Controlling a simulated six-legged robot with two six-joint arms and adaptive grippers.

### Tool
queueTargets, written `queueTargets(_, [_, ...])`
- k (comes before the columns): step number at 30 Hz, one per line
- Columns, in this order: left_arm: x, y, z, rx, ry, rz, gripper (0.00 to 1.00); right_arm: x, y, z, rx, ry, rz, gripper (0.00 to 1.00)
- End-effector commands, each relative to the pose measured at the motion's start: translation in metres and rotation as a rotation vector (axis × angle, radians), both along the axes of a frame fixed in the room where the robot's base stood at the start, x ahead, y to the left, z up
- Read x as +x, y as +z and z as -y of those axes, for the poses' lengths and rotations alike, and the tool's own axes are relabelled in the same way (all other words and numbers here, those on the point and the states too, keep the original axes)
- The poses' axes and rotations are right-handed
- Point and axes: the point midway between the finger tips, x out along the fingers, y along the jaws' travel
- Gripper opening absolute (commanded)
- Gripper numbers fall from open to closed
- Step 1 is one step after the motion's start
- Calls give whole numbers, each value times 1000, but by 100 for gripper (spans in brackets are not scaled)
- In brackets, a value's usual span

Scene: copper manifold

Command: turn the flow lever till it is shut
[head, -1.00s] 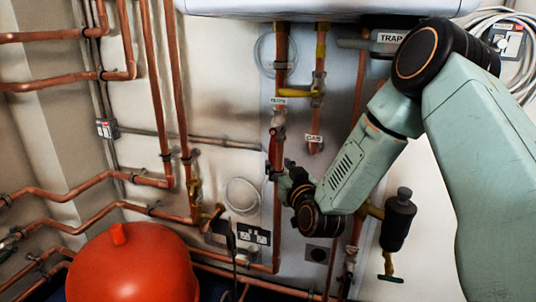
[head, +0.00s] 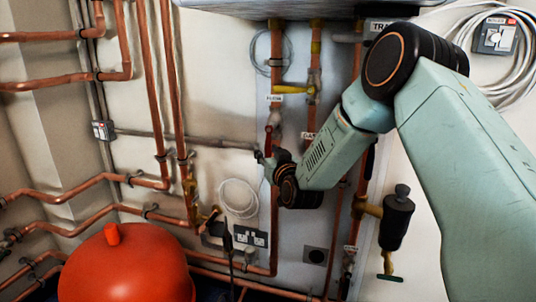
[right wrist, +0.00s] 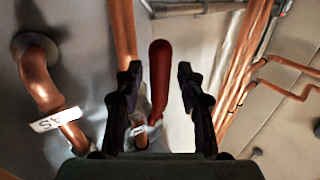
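The flow lever (head: 268,140) is a red handle on the copper pipe under a small label tag (head: 275,98). In the right wrist view the red lever (right wrist: 159,80) stands between the two dark fingers. My right gripper (head: 262,158) is at the lower end of the lever. In the right wrist view the fingers of the right gripper (right wrist: 157,90) are open, with a gap on both sides of the lever. The lever's valve body is partly hidden in that view. My left gripper is not in view.
A yellow lever (head: 293,89) sits on the gas pipe to the right. A red vessel (head: 125,270) stands at lower left. Copper pipes run close around the lever, and a white cable coil (head: 238,198) hangs below left.

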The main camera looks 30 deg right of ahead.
Motion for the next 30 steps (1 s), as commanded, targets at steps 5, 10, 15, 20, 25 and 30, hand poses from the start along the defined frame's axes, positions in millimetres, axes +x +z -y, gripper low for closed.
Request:
queueTargets(5, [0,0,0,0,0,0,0,0,0,0,0,0,0,22])
queueTargets(10, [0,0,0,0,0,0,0,0,0,0,0,0,0,8])
queueTargets(15, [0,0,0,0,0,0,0,0,0,0,0,0,0,0])
queueTargets(20, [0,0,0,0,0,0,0,0,0,0,0,0,1,0])
queueTargets(25, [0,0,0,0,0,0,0,0,0,0,0,0,1,0])
queueTargets(30, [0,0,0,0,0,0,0,0,0,0,1,0,1,0])
